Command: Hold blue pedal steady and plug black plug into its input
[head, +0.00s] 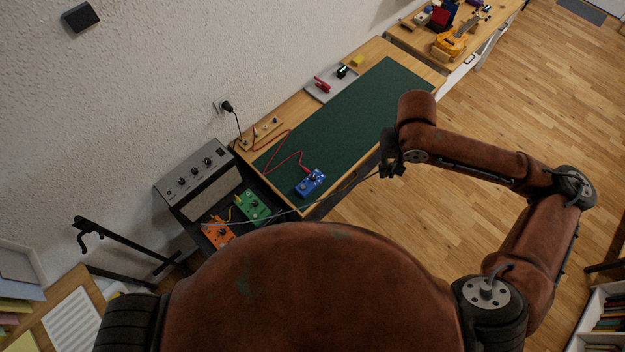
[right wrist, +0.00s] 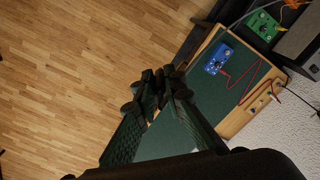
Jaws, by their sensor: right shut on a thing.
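The blue pedal (head: 311,182) sits on the green mat (head: 345,115) at the near end of the bench, and it also shows in the right wrist view (right wrist: 218,58). A red cable (head: 285,157) runs to it. My right gripper (head: 384,171) is beyond the bench's right edge, right of the blue pedal and apart from it. A thin grey cable (head: 330,195) runs from the orange pedal's area up to this gripper. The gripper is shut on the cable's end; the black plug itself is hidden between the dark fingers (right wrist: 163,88). My left gripper is out of view.
A green pedal (head: 252,206) and an orange pedal (head: 218,232) lie on a lower dark surface beside a grey amplifier (head: 200,175). A grey tray (head: 330,84) with small items stands at the mat's back edge. The mat is mostly clear.

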